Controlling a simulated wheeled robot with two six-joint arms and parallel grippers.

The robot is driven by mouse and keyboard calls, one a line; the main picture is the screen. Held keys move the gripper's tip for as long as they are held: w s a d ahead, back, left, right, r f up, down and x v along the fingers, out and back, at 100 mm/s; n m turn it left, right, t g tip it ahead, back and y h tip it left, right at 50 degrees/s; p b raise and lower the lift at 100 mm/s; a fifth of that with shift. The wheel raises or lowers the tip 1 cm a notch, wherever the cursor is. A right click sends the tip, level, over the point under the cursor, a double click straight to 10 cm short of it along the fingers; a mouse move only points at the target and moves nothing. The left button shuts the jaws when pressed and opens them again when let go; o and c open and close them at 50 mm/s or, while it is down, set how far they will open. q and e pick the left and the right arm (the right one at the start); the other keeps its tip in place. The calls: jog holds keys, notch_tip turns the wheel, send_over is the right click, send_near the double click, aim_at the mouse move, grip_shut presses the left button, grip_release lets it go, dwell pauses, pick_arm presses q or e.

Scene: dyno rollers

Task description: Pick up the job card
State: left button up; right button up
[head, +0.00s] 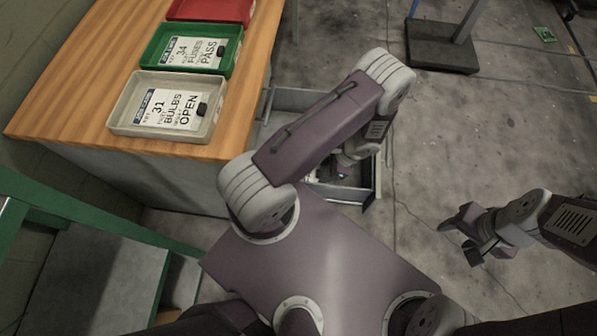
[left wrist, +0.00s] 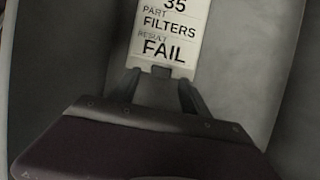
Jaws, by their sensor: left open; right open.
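A white job card (left wrist: 168,30) reading 35, FILTERS, FAIL lies in a grey space between walls in the left wrist view. Its top is cut off by the frame edge. My left gripper (left wrist: 158,88) is open, its fingers at either side of the card's lower end; I cannot tell whether they touch it. In the head view my left arm reaches down over the open drawer (head: 376,178), and its gripper is mostly hidden behind the arm; this card is not visible there. My right gripper (head: 462,234) is open and empty over the floor at the right.
A wooden bench (head: 75,75) stands at left. On it are a white tray (head: 115,118) with a card reading 31 BULBS OPEN, a green tray (head: 146,57) with a card reading 34 FUSES PASS, and a red tray (head: 210,10). A dark stand base (head: 440,48) is on the floor.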

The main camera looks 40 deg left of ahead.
pick_arm(q)
jog(key=shift+a+f, duration=0.15)
jog(key=shift+f, duration=0.35)
jog(key=shift+s+r, duration=0.1)
grip_shut()
notch_tip(320, 180, up, 4)
jog(key=shift+r+p, duration=0.2)
jog(key=shift+p, duration=0.95)
jog(key=w+a+r+p, duration=0.3)
jog(key=a+r, duration=0.3)
jog(key=a, duration=0.5)
jog(key=shift+w+r, duration=0.3)
jog(key=shift+w, duration=0.2)
